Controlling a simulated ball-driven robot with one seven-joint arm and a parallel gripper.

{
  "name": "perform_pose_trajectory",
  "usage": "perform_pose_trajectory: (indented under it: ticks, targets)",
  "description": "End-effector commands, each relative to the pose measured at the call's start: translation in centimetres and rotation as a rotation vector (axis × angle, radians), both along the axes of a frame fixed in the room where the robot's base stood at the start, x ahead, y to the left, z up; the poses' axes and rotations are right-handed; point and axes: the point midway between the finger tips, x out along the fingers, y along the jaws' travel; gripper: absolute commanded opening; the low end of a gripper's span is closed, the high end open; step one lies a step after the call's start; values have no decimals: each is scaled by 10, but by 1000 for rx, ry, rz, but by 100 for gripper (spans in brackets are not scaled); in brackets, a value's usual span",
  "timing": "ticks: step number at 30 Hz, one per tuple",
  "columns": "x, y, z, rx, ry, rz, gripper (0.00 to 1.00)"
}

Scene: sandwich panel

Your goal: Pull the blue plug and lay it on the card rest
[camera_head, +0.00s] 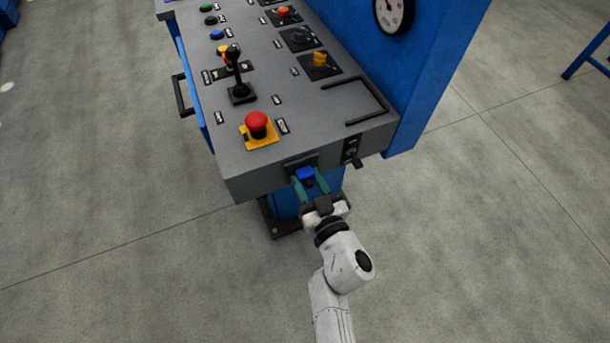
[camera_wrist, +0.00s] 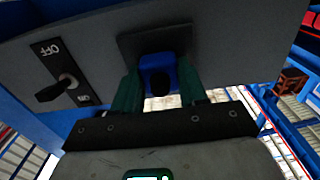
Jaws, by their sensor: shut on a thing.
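The blue plug (camera_head: 305,174) is at the near end face of the grey console, in front of a black socket plate (camera_head: 299,161). My gripper (camera_head: 310,184) is shut on the plug, with one green finger on each side, also seen in the wrist view (camera_wrist: 158,92). A black angled rail (camera_head: 372,112) on the console top, near its right corner, may be the card rest.
A red mushroom button (camera_head: 257,124) on a yellow plate and a black joystick (camera_head: 238,80) stand on the console top (camera_head: 200,130). An OFF switch (camera_wrist: 64,88) is beside the socket. A blue upright panel with a gauge (camera_head: 393,12) rises behind. Open floor lies around.

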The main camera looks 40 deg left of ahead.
Motion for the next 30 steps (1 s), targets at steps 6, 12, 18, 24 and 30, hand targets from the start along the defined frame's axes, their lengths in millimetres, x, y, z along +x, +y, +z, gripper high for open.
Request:
perform_pose_trajectory:
  ticks: [6,12,18,24,30]
  targets:
    - [1,0,1,0,-1,-1,0]
    - [0,-2,2,0,-1,-1,0]
    - [-2,-9,2,0,0,-2,0]
    - [-6,-15,2,0,0,-1,0]
    - [-8,-22,2,0,0,-1,0]
